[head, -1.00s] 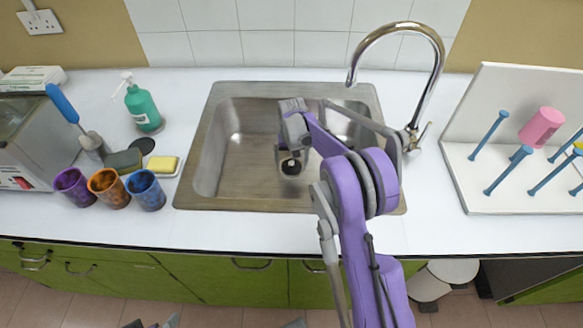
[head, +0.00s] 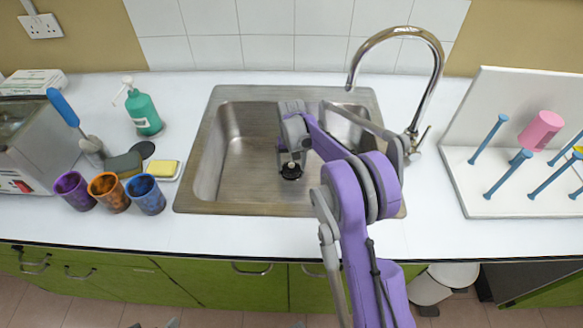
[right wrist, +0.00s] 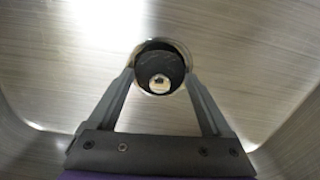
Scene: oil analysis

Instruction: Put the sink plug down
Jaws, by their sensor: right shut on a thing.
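The sink plug (head: 291,172) is a black disc with a small pale knob on top. It is inside the sink basin (head: 232,172). My right gripper (head: 291,158) reaches down into the basin and is shut on the plug. In the right wrist view the plug (right wrist: 158,66) sits between the fingertips, over the drain, whose pale rim (right wrist: 181,46) shows around its edge. I cannot tell whether the plug touches the basin floor. My arm hides part of the basin.
A curved chrome tap (head: 437,75) stands at the sink's back right. A white drying rack (head: 460,180) with blue pegs and a pink cup (head: 541,130) is at right. Cups, a yellow sponge (head: 162,169), a green soap bottle (head: 143,110) and a dark disc (head: 142,149) are at left.

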